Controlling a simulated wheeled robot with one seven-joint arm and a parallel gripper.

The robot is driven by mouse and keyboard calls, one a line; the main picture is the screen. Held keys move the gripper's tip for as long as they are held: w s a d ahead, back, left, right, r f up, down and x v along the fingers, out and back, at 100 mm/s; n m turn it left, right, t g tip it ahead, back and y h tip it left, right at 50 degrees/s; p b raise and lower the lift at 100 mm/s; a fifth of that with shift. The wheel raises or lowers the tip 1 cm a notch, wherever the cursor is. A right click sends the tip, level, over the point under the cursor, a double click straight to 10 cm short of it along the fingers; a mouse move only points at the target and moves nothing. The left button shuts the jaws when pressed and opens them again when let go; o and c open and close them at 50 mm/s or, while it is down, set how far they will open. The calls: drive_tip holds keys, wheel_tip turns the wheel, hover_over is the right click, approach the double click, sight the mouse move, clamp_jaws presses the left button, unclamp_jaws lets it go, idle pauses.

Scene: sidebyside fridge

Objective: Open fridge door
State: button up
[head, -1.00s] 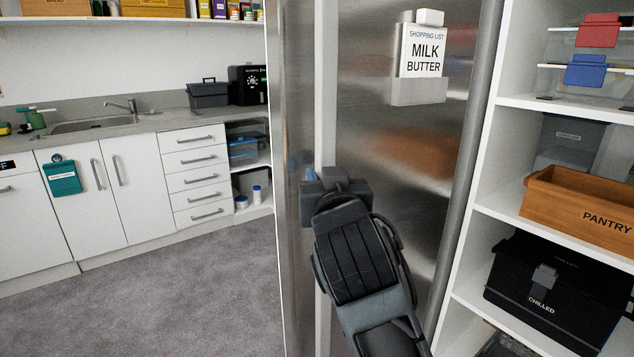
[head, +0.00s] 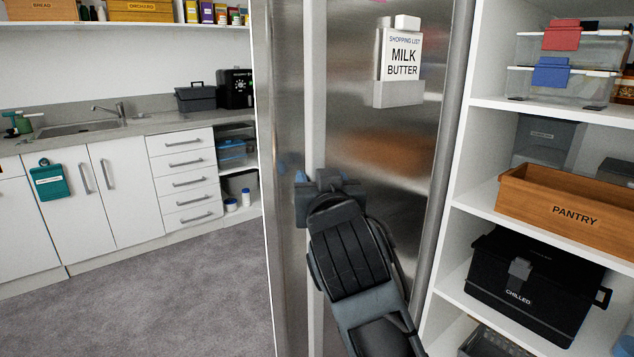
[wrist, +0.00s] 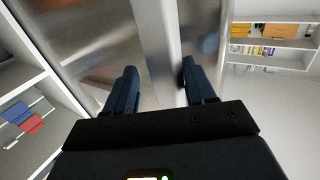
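The side-by-side fridge (head: 385,160) stands closed in the middle of the head view, with brushed steel doors. A pale vertical strip (head: 315,80) runs between its two doors; I cannot tell whether it is a handle bar or a door edge. My gripper (head: 312,180) is at this strip, partly hidden behind my own wrist. In the wrist view the two dark blue fingers (wrist: 157,80) are spread apart, with the pale strip (wrist: 160,45) between them. The right finger lies close to the strip; contact is unclear. A wider gap shows at the left finger.
White shelves with a wooden pantry crate (head: 570,212) and a black chilled box (head: 530,290) stand right of the fridge. A counter with white drawers (head: 187,180) is at the left. The grey carpet (head: 170,300) before it is clear.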

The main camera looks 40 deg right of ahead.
drive_tip(key=shift+o, duration=0.5)
drive_tip(key=v, duration=0.7)
drive_tip(key=shift+s+a+b, duration=0.2)
drive_tip(key=shift+s+b, duration=0.1)
drive_tip(key=shift+b, duration=0.1)
